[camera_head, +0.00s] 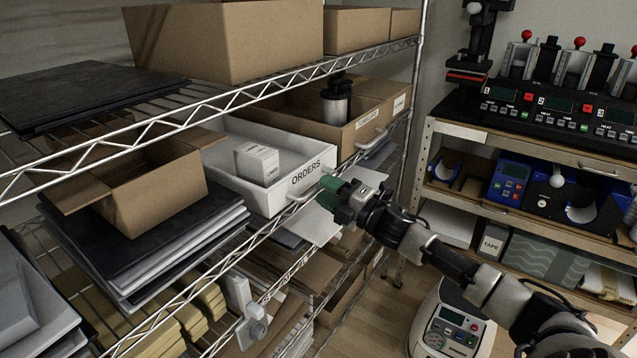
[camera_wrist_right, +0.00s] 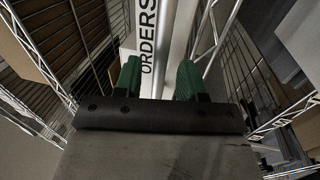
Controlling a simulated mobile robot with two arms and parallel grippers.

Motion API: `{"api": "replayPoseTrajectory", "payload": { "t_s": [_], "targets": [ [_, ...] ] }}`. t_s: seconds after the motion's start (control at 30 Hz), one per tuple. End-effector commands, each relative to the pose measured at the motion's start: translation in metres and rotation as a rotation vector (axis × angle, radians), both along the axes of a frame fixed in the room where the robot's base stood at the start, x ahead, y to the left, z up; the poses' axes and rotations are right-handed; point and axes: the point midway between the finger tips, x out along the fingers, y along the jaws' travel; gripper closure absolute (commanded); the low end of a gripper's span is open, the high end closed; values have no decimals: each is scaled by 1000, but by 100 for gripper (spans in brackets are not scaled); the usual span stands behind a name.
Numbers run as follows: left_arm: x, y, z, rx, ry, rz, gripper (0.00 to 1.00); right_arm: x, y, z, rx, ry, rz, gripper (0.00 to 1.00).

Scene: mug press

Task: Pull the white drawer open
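The white drawer (camera_head: 225,160) is an open-topped bin marked ORDERS on the middle level of the wire shelf. Its front carries a light bar handle (camera_head: 301,193). The lettered front (camera_wrist_right: 150,50) also shows in the right wrist view. My right gripper (camera_head: 330,190), with green fingertips, is just right of the handle in the head view. In the right wrist view its two green fingers (camera_wrist_right: 158,80) stand apart with the drawer's white front beyond the gap. My left gripper is not in view.
A small white box (camera_head: 257,163) stands in the drawer. A cardboard bin (camera_head: 325,125) with a dark canister (camera_head: 336,102) sits to its right, an open carton (camera_head: 150,190) to its left. Shelf rails run above and below. A workbench (camera_head: 540,145) stands at right.

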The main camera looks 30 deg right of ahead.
Motion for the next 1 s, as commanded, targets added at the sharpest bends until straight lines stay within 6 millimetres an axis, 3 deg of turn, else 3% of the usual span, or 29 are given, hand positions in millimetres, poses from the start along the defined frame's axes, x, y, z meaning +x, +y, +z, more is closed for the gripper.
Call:
{"api": "replayPoseTrajectory", "payload": {
  "t_s": [0.2, 0.57, 0.83, 1.0],
  "targets": [
    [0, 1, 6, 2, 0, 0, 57, 19, 8, 5, 1, -1, -1, 60],
    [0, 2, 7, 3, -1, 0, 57, 23, 9, 4, 0, 1, -1, 60],
    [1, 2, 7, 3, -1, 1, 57, 23, 9, 4, 0, 1, -1, 98],
    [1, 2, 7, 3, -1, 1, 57, 23, 9, 4, 0, 1, -1, 100]
  ]
}}
